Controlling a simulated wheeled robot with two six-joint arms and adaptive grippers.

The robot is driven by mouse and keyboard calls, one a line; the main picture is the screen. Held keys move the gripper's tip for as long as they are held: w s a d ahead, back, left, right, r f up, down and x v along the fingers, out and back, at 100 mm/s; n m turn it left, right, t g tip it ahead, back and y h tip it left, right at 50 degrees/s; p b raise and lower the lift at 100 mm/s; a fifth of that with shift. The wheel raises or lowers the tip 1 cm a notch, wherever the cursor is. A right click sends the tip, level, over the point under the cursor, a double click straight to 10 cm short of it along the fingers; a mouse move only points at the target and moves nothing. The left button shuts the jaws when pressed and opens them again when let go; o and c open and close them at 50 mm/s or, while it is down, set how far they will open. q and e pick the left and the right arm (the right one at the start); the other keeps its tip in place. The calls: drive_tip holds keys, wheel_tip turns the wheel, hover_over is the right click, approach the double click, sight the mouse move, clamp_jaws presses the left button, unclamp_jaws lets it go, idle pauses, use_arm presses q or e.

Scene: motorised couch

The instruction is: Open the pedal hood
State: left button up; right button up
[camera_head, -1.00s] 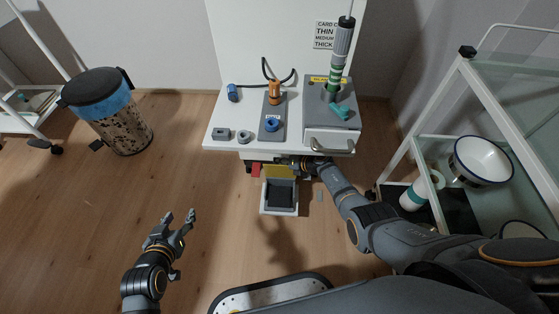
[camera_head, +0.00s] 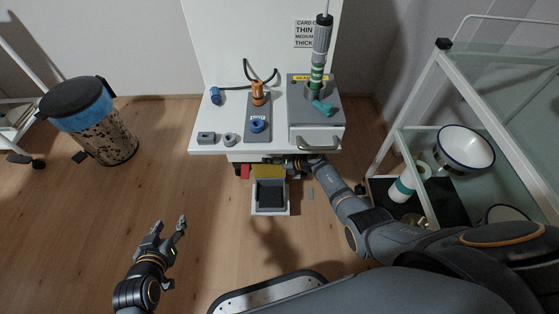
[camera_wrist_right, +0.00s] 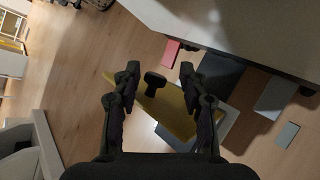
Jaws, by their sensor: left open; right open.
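The pedal hood is a yellow panel (camera_head: 268,171) under the front of the white bench in the head view. Below it is a grey tray with a dark pedal (camera_head: 270,193). In the right wrist view the yellow hood (camera_wrist_right: 172,112) carries a black knob (camera_wrist_right: 154,84). My right gripper (camera_wrist_right: 160,72) is open, with a finger on either side of the knob and visible gaps to it. In the head view that gripper (camera_head: 297,162) is partly hidden under the bench edge. My left gripper (camera_head: 168,224) is open and empty above the floor at left.
The bench (camera_head: 205,147) overhangs the hood and has a drawer handle (camera_head: 318,146) above my right arm. A red block (camera_wrist_right: 170,53) is beside the hood. A glass-shelved trolley (camera_head: 410,150) stands at right, a bin (camera_head: 100,130) at left. Floor between bin and bench is clear.

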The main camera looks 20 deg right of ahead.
drive_tip(key=v, duration=0.5)
drive_tip(key=shift+s+d+r, duration=0.2)
drive_tip(key=shift+s+d, duration=0.05)
drive_tip(key=shift+d, duration=0.05)
